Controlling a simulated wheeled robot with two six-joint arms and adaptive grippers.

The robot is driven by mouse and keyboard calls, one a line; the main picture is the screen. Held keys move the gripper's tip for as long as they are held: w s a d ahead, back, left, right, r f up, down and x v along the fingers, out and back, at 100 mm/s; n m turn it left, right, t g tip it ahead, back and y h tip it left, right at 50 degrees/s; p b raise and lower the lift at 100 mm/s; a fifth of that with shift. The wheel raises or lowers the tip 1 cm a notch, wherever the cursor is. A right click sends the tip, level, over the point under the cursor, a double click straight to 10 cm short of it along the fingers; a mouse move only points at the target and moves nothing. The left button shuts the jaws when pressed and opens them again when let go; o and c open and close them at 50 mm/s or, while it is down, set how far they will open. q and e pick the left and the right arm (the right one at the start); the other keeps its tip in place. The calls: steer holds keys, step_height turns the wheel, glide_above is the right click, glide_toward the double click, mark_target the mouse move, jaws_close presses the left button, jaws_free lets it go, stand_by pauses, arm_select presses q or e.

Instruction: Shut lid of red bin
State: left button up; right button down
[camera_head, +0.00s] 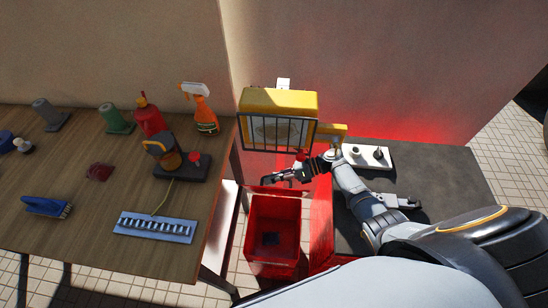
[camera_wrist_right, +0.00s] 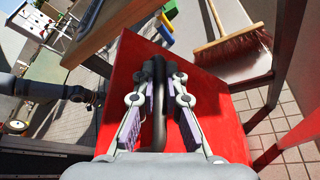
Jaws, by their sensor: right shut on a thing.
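The red bin (camera_head: 262,262) stands open on the floor right of the wooden table, with a dark bluish patch inside. My right gripper (camera_head: 277,178) is above the bin's far edge in the head view. In the right wrist view my right gripper (camera_wrist_right: 160,90) has its two fingers on either side of a dark handle (camera_wrist_right: 159,128), shut on it. The handle is on a red panel (camera_wrist_right: 205,92), which looks like the bin's lid. In the head view the lid is hardly visible behind the gripper. My left gripper is not in view.
A wooden table (camera_head: 105,185) on the left holds bottles, a blue brush (camera_head: 45,206) and a blue rack (camera_head: 155,227). A yellow-framed box (camera_head: 278,102) is on the wall behind the bin. A dark surface (camera_head: 450,190) is at right. A broom (camera_wrist_right: 228,45) shows in the wrist view.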

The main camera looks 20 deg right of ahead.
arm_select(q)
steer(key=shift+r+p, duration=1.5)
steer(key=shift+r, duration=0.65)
arm_select(e)
steer(key=s+a+f, duration=0.2)
steer(key=s+a, duration=0.1)
steer(key=s, duration=0.3)
steer(key=shift+s+f+n, duration=0.2)
steer(key=shift+f+n, duration=0.15)
steer(key=shift+n, duration=0.05)
steer(key=c, duration=1.7)
jaws_free()
